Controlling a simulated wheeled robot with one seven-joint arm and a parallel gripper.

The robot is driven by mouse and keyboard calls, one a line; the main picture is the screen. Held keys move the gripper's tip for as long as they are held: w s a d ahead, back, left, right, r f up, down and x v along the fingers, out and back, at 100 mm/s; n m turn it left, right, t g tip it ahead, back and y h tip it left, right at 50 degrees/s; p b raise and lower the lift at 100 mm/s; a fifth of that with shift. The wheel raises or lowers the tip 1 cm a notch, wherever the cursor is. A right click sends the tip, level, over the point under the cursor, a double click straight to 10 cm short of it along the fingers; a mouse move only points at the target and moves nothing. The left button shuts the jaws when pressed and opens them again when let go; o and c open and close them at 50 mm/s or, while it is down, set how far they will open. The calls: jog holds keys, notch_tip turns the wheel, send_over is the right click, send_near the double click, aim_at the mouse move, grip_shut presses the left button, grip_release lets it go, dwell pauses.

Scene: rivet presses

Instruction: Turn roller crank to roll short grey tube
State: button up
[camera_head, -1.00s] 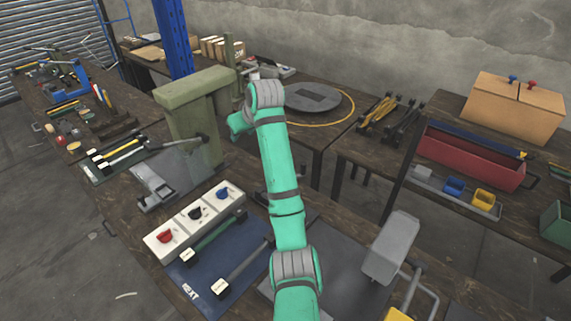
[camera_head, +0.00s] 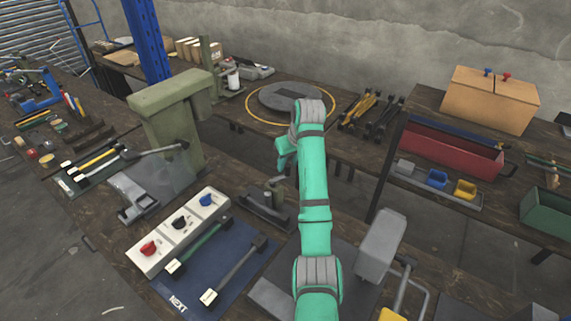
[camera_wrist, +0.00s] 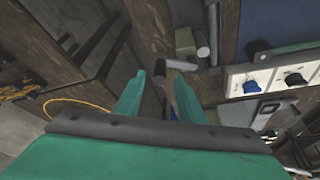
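My gripper (camera_head: 284,158) hangs above the gap behind the bench in the head view, partly hidden by my wrist. In the wrist view, its two teal fingers (camera_wrist: 158,97) stand apart with nothing clearly held between them. The wrist view shows what looks like this olive block (camera_wrist: 185,41) beside a grey cylinder (camera_wrist: 203,46), beyond the fingertips. A grey bar (camera_head: 235,270) lies on the blue mat (camera_head: 190,290). I cannot tell for certain which part is the roller crank or the short grey tube.
A white panel with red, black and blue knobs (camera_head: 180,236) lies left of the fixture. A green press (camera_head: 170,115) stands behind it. A grey box-shaped machine (camera_head: 379,243) is close right of my arm. A round grey plate (camera_head: 290,97) lies on the back bench.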

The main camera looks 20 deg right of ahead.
jog(key=shift+x, duration=1.25)
jog(key=shift+d, duration=0.1)
jog(key=shift+c, duration=0.6)
grip_shut()
jog(key=shift+w, duration=0.1)
